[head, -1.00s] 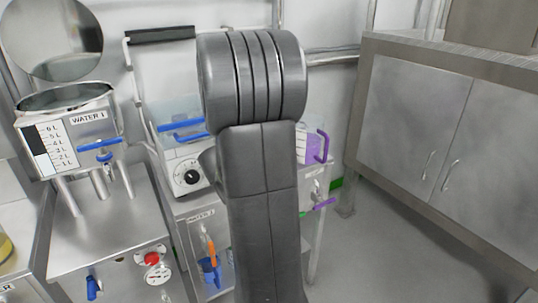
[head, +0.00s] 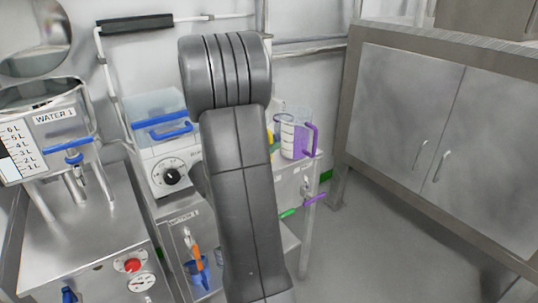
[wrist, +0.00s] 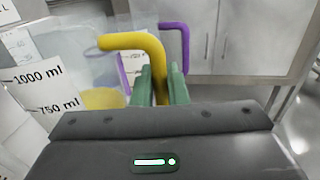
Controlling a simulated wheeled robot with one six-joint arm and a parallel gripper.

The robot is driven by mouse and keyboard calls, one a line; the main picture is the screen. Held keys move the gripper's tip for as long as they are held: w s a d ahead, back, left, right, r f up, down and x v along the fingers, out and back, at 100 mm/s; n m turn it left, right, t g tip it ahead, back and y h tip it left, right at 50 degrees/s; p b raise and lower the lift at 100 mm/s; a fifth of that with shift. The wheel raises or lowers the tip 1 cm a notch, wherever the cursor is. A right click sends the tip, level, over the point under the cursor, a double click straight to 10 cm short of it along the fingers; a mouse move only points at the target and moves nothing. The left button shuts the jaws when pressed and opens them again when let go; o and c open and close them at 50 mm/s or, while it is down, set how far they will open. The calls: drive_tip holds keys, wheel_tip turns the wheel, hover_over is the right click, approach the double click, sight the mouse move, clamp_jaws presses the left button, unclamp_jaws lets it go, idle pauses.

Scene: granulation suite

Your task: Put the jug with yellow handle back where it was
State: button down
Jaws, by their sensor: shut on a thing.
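The jug with yellow handle (wrist: 62,80) is clear, with black marks of 1000 ml and 750 ml on its side. It fills the left of the wrist view, and something yellow shows low behind its wall. My gripper (wrist: 161,84) has green fingers closed on the yellow handle (wrist: 150,48). In the head view my own arm hides the gripper and most or all of the jug. I cannot tell what the jug's base touches.
A jug with a purple handle (head: 296,136) stands on the steel bench just right of my arm; its handle shows in the wrist view (wrist: 184,45). A white dial unit (head: 172,172) is left of my arm. A steel cabinet (head: 400,130) is at right, with open floor before it.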

drive_tip(key=shift+f, duration=1.05)
drive_tip(key=shift+f+b, duration=0.2)
drive_tip(key=shift+b, duration=0.1)
drive_tip(key=c, duration=1.4)
unclamp_jaws()
drive_tip(key=shift+c, duration=0.2)
drive_tip(key=shift+r+p, duration=0.25)
drive_tip(key=shift+p, duration=0.05)
drive_tip(key=v, duration=1.2)
